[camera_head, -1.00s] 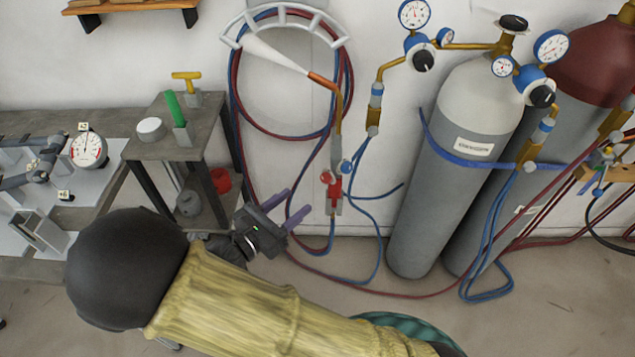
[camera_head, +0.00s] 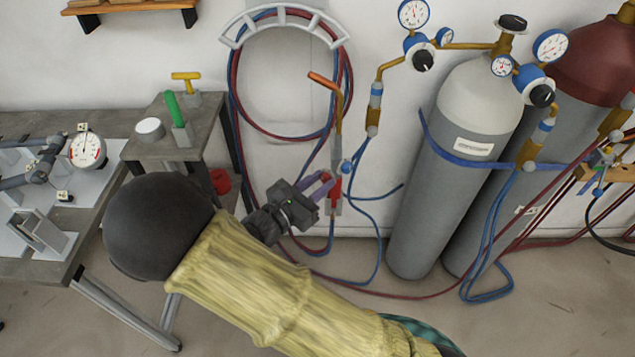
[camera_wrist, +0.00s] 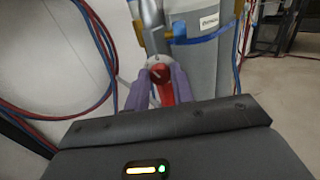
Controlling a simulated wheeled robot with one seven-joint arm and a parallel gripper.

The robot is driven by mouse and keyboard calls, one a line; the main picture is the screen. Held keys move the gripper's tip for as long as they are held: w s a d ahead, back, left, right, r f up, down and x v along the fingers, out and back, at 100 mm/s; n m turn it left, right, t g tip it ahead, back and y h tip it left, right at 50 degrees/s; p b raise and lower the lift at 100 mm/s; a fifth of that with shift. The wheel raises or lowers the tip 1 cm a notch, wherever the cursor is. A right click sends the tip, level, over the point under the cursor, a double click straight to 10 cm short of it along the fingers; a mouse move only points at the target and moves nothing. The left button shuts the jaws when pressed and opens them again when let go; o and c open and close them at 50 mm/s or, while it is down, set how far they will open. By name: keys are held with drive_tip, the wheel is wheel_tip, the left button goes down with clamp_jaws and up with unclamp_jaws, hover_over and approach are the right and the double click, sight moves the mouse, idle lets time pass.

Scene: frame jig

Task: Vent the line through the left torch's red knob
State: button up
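The left torch (camera_head: 338,121) hangs upright by the wall, with a copper tip bent to the upper left and no flame at it. Its red knob (camera_head: 326,177) is on the left of the valve body, and a blue knob (camera_head: 346,167) is on the right. My gripper (camera_head: 324,181) has its purple fingers at the red knob, partly hiding it. In the wrist view, the red knob (camera_wrist: 159,73) sits between the two fingertips, which look closed on its sides. The knob's turn position cannot be read.
Red and blue hoses (camera_head: 232,90) hang coiled on a wall holder behind the torch. A grey cylinder (camera_head: 440,190) with gauges stands to the right. A small stand (camera_head: 150,150) and a workbench (camera_head: 60,250) are at left.

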drive_tip(key=c, duration=0.3)
drive_tip(key=shift+a, duration=0.1)
drive_tip(key=shift+c, duration=0.2)
drive_tip(key=shift+r+n+p, duration=0.2)
drive_tip(key=shift+n+p, duration=0.2)
drive_tip(key=shift+p, duration=0.6)
drive_tip(key=n+p, duration=0.1)
drive_tip(key=p, duration=0.2)
drive_tip(key=shift+r+n, duration=0.15)
drive_tip(key=shift+n, duration=0.15)
drive_tip(key=n+p, duration=0.3)
drive_tip(key=p, duration=0.4)
drive_tip(key=shift+w+n, duration=0.1)
drive_tip(key=shift+n, duration=0.3)
drive_tip(key=n+p, duration=0.4)
drive_tip(key=p, duration=0.1)
drive_tip(key=shift+g, duration=0.3)
drive_tip(key=shift+a+f+n+p, duration=0.1)
drive_tip(key=shift+f+n+p, duration=0.1)
drive_tip(key=shift+n+p, duration=0.6)
drive_tip(key=shift+f+n+p, duration=0.15)
drive_tip(key=shift+n+p, duration=0.25)
drive_tip(key=shift+n, duration=0.8)
